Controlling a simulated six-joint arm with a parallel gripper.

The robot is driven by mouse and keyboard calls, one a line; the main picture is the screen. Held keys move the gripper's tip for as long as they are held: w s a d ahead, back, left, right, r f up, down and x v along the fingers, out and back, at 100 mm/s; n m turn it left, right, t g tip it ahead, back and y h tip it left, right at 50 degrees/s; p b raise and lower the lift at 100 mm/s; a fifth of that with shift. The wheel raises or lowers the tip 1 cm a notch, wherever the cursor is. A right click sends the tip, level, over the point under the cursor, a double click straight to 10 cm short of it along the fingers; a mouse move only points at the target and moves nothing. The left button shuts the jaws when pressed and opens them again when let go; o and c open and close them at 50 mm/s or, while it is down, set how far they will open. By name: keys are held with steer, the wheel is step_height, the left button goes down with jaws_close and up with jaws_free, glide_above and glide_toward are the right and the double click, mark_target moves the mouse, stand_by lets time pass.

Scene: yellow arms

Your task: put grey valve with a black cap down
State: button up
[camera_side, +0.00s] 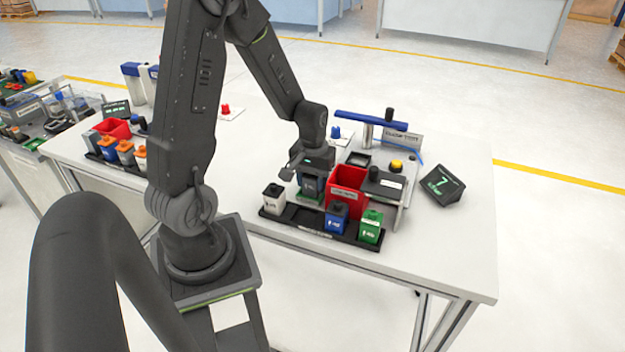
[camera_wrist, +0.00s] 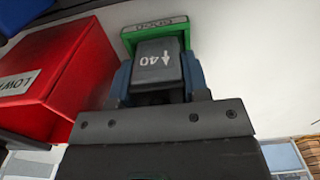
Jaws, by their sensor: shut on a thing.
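My gripper (camera_side: 312,182) is low over the table, left of the red bin. The holder's green edge also shows under my gripper in the side view (camera_side: 310,202). The valve's black cap is not clearly visible. A pale valve with a black cap (camera_side: 273,196) stands at the left end of the black tray.
The black tray (camera_side: 318,230) also holds a blue block (camera_side: 337,217) and a green block (camera_side: 371,226). The red bin (camera_side: 346,186) stands close to my gripper's right. A station with a blue bar (camera_side: 371,121) and a display (camera_side: 442,185) stand farther right. The table's right front is clear.

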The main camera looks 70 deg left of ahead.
steer(key=shift+f, duration=0.15)
steer(key=o, duration=1)
steer(key=shift+c, duration=0.2)
step_height(320, 180, up, 12)
steer(key=s+d+r+m+t, duration=0.2)
steer(key=s+d+r+m, duration=0.2)
steer(key=d, duration=0.5)
steer(key=s+d+r+m+t, duration=0.3)
steer(key=s+d+r+m, duration=0.1)
steer(key=d, duration=0.5)
steer(key=shift+r+m+t, duration=0.3)
steer(key=shift+r+m, duration=0.2)
steer(key=shift+r, duration=0.35)
